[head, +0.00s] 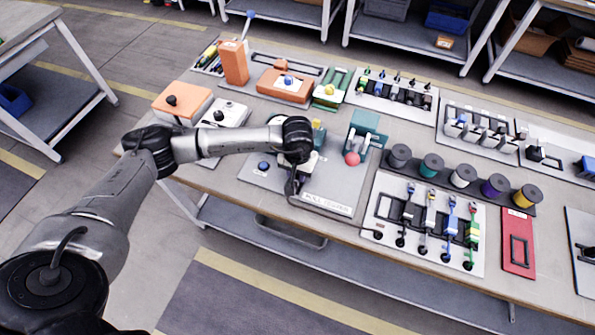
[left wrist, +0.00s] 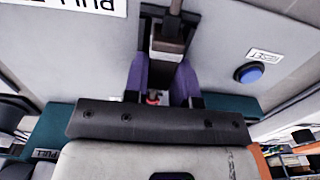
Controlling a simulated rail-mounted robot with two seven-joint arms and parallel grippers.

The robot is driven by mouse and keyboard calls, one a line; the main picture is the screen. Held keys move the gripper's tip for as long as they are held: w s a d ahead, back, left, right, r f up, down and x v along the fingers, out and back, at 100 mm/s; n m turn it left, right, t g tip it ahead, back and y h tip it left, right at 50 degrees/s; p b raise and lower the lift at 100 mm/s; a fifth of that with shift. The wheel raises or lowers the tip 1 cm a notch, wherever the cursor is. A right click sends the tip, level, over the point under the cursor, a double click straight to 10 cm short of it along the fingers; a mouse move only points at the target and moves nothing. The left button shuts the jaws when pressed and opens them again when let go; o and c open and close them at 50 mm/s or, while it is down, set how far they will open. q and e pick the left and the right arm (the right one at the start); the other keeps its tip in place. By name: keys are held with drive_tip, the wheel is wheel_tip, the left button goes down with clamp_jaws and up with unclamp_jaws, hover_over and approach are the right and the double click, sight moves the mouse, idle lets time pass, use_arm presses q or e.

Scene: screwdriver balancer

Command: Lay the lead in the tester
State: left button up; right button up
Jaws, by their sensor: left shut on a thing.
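The pull tester (head: 333,197) is a grey plate at the middle of the bench, with a blue button (head: 263,165) and a teal block with a red ball knob (head: 352,158). My left gripper (head: 298,165) is low over the plate, between button and knob. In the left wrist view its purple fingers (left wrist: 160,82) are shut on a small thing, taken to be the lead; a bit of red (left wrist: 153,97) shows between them. A dark and brown block (left wrist: 170,38) lies just beyond the fingertips. The lead's ends and its seating are hidden. My right gripper is not in view.
To the right stand several wire spools (head: 431,165) and a white board (head: 385,208) with several coloured leads. A red tray (head: 518,243) lies beyond them. An orange box (head: 181,102) and a white box (head: 226,113) are on the left. The bench's front edge is close to the tester.

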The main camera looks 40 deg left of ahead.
use_arm(q)
drive_tip(key=o, duration=1)
drive_tip(key=shift+c, duration=0.2)
drive_tip(key=shift+r, duration=0.1)
wheel_tip(320, 180, up, 14)
drive_tip(key=p, duration=0.2)
